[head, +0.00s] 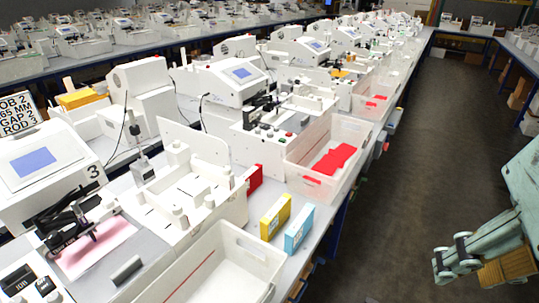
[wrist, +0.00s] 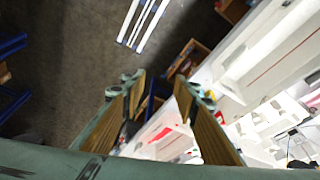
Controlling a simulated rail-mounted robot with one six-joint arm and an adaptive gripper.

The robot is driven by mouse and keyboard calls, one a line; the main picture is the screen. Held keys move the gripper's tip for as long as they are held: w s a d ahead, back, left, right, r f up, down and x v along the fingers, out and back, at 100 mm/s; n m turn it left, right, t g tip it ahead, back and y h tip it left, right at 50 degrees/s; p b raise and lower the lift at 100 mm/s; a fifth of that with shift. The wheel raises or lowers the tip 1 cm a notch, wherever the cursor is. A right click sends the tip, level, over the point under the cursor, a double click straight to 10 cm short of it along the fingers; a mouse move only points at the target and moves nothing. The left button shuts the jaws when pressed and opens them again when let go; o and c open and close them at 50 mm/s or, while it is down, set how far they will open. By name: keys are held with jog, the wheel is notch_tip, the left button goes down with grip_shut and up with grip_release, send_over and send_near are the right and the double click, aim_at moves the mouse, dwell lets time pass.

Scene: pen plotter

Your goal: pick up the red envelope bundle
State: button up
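A red upright block (head: 255,178), which looks like the red envelope bundle, stands on the bench beside the white machine, left of a yellow box (head: 275,217) and a light blue box (head: 299,229). Its left part is hidden by the machine. Flat red pieces (head: 333,160) lie in a white bin (head: 297,151) farther back. My gripper (wrist: 158,84) is open and empty, with wood-coloured pads. In the head view it hangs over the aisle at the lower right, well apart from the bench. A small red patch (wrist: 160,134) shows between the fingers; I cannot tell what it is.
An empty white bin (head: 225,262) stands at the front of the bench. A machine marked 3 with a pink sheet (head: 95,247) is at the left. More machines line the bench behind. The grey aisle floor (head: 420,165) is clear.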

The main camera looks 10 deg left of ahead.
jog(key=shift+o, duration=0.4)
jog(key=o, duration=2.5)
jog(key=shift+c, duration=0.2)
